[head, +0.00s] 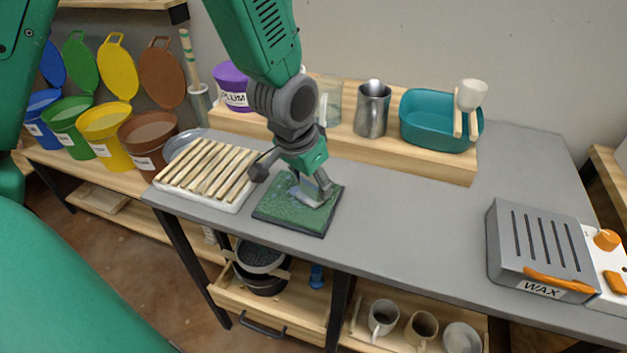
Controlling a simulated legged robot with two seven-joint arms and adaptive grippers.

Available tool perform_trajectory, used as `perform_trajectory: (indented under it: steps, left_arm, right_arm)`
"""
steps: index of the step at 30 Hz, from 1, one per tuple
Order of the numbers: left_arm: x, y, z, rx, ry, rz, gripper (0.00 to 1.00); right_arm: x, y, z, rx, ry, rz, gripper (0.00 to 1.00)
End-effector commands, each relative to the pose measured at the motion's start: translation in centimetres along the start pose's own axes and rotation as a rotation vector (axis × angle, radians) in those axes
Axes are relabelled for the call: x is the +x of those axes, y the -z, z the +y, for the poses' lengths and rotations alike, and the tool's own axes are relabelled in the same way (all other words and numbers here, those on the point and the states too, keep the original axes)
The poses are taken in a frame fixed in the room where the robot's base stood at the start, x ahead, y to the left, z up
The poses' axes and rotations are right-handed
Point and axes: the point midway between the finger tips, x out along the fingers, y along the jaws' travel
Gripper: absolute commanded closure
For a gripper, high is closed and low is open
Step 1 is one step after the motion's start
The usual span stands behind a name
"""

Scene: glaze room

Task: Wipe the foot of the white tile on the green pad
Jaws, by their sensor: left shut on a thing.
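The green pad (275,211) lies on the grey table near its front edge, left of the middle. My left gripper (311,192) points down over the pad's right part. It is shut on the white tile (304,197), which shows as a small pale piece low between the fingers, at or just above the pad. I cannot tell whether the tile touches the pad, and the fingers hide much of it. My right gripper is not in view.
A white tray with wooden slats (207,172) stands just left of the pad. Behind is a wooden riser (430,165) with a metal jug (372,110) and a teal basin (437,121). A grey wax box (540,250) stands at the right. The table's middle is clear.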

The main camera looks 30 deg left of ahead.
Motion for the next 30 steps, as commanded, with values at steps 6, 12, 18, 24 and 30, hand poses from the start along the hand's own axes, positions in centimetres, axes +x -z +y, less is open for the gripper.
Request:
perform_trajectory:
  steps: [6, 12, 18, 24, 30]
  left_arm:
    - [0.4, -0.1, 0.0, 0.0, 0.0, 0.001, 0.94]
    - [0.5, -0.1, 0.0, 0.0, 0.0, 0.001, 0.94]
    - [0.3, -0.3, -0.5, -0.001, 0.0, 0.001, 0.94]
    - [0.1, -0.7, -1.6, -0.001, 0.0, 0.0, 0.94]
    - [0.1, -1.0, -2.3, 0.0, 0.0, 0.0, 0.94]
  right_arm:
    - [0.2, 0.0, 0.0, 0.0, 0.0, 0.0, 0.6]
    - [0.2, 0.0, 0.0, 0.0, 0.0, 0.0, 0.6]
    - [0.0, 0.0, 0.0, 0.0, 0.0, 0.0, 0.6]
    - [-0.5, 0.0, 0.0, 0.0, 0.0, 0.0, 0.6]
    - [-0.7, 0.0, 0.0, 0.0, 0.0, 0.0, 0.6]
